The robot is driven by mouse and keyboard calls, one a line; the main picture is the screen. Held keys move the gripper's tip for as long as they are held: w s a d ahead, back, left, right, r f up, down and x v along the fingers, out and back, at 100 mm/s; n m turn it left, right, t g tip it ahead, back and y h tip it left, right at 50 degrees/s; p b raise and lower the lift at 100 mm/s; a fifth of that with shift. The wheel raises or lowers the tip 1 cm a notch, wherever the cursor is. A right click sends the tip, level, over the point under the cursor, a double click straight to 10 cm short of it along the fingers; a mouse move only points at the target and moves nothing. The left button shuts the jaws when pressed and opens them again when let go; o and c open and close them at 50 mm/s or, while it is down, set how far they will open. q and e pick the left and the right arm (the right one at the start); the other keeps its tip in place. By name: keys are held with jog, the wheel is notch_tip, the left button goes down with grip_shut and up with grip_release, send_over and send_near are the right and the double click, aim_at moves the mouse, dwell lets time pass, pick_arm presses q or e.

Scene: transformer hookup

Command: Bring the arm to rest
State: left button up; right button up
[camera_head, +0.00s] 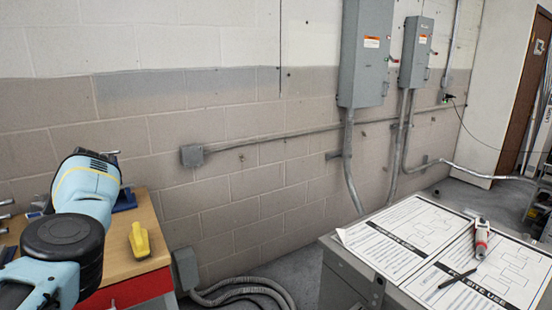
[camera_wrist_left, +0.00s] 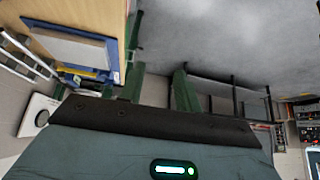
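My left arm (camera_head: 85,190), light blue with a black joint, is bent over the wooden bench at the left of the head view. Its gripper is not visible there. In the left wrist view my left gripper (camera_wrist_left: 160,85) shows two dark green fingers standing apart, with pale floor and nothing held between them. My right arm and right gripper are in neither view.
The wooden workbench (camera_head: 155,255) holds a yellow tool (camera_head: 139,240). A grey cabinet (camera_head: 335,270) carries printed sheets (camera_head: 400,235), a red-and-grey handheld tool (camera_head: 481,238) and a black pen (camera_head: 458,279). Grey electrical boxes (camera_head: 365,55) hang on the wall. Coiled conduit (camera_head: 245,290) lies between bench and cabinet.

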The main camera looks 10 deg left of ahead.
pick_arm(q)
jog(key=s+a+f+g+y, duration=0.2)
jog(key=s+a+g+y, duration=0.1)
jog(key=s+a+y, duration=0.8)
jog(key=w+d+f+m+t+h, duration=0.1)
jog(key=w+d+f+m+t, duration=0.25)
jog(key=d+m+t, duration=0.4)
jog(key=w+d+f+m+t+h, duration=0.15)
jog(key=d+f+m+t, duration=0.25)
jog(key=m+t, duration=0.5)
jog(key=w+d+f+m+t+h, duration=0.1)
jog(key=w+d+f+m+t, duration=0.25)
jog(key=d+m+t, duration=0.45)
jog(key=s+d+f+m+t+h, duration=0.2)
jog(key=s+d+f+h, duration=0.1)
jog(key=d+f+h, duration=0.4)
jog(key=s+d+f+m+g+h, duration=0.2)
jog(key=s+d+f+g+h, duration=0.2)
jog(key=s+d+f, duration=0.7)
jog(key=s+d+f+g+h, duration=0.1)
jog(key=s+d+f+g, duration=0.1)
jog(key=s+d, duration=0.4)
jog(key=s+d+f+g+h, duration=0.2)
jog(key=s+d+f, duration=0.3)
jog(key=s, duration=0.5)
jog(key=shift+s+d+g, duration=0.4)
jog(key=shift+g, duration=0.45)
